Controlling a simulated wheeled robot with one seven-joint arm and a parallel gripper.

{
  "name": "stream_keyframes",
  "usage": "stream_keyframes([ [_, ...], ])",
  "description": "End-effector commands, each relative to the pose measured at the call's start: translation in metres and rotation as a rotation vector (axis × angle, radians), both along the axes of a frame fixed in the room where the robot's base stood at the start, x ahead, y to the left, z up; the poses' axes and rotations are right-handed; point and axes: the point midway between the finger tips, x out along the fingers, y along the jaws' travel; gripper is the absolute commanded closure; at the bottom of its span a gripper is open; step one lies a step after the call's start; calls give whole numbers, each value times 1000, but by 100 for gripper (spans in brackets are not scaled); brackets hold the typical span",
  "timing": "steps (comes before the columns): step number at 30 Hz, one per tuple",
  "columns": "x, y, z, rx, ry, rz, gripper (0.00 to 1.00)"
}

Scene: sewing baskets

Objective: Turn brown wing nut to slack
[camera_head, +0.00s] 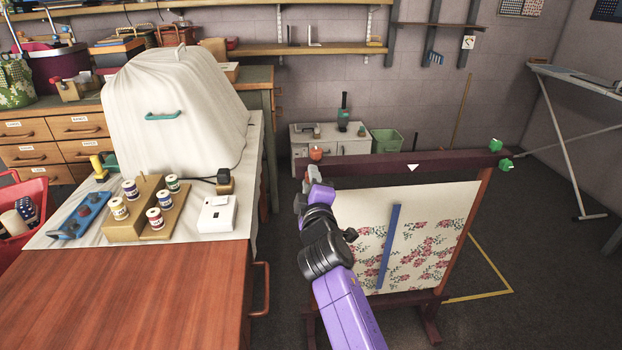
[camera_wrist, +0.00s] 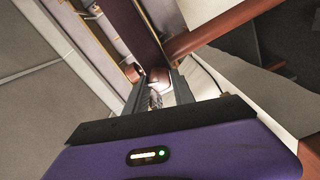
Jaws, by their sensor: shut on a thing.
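The brown wing nut (camera_head: 316,153) sits at the left end of the dark top bar (camera_head: 440,162) of an upright fabric frame. In the wrist view a reddish-brown piece of it (camera_wrist: 157,75) shows between the fingertips. My gripper (camera_head: 314,175) is at that left end, shut on the wing nut; it also shows in the wrist view (camera_wrist: 158,86). My purple arm and dark wrist hide part of the frame's left post. A white triangle mark (camera_head: 413,167) is on the bar. The nut's exact turn angle is too small to tell.
Green wing nuts (camera_head: 495,145) are at the bar's right end. Flowered cloth (camera_head: 455,205) with a blue strip (camera_head: 389,245) hangs below the bar. A wooden table (camera_head: 130,300) with thread spools is at left. A low white cabinet (camera_head: 350,142) stands behind; floor is open at right.

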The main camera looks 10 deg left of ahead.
Motion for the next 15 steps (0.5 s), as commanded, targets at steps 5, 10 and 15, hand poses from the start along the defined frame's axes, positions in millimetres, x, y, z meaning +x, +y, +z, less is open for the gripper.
stream_keyframes([
  [5, 0, 0, 0, -163, -46, 0, 100],
  [10, 0, 0, 0, -318, -89, 0, 100],
  [15, 0, 0, -1, -472, -134, 1, 100],
])
